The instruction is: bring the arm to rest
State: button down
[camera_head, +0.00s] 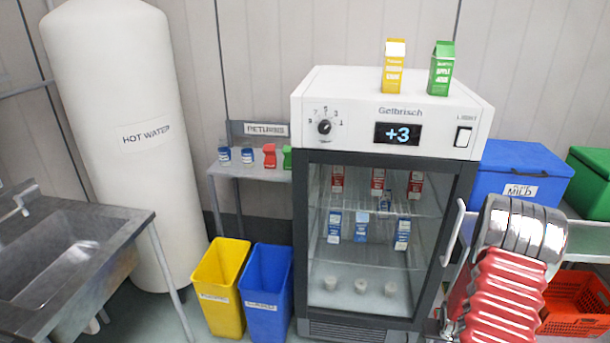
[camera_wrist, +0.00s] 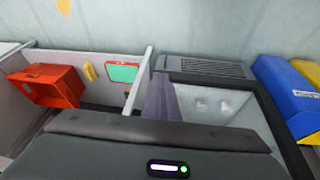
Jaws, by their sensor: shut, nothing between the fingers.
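My arm (camera_head: 505,285) stands at the right of the head view, with a ribbed red sleeve and a shiny silver joint, in front of the fridge's right edge. My gripper (camera_wrist: 160,135) shows in the wrist view as a dark grey body across the bottom, with a small lit indicator on it. It is shut and holds nothing.
The fridge (camera_head: 395,125) stands close to my arm, with a yellow carton (camera_head: 393,66) and a green carton (camera_head: 441,68) on top. A blue box (camera_head: 510,175) and a red-orange crate (camera_head: 575,305) are at right. Yellow (camera_head: 220,285) and blue (camera_head: 265,285) bins stand left.

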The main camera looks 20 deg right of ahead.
jog(key=s+a+r+n+y, duration=0.1)
jog(key=s+a+r+n, duration=0.1)
jog(key=a+r, duration=1.1)
jog(key=s+a+r+n+t+y, duration=0.1)
jog(key=s+a+r, duration=0.4)
jog(key=a+r, duration=0.9)
jog(key=s+a+r+n+t+y, duration=0.1)
jog(key=s+a+r+n, duration=0.2)
jog(key=a+r, duration=1)
jog(key=v, duration=0.3)
jog(key=shift+a, duration=0.35)
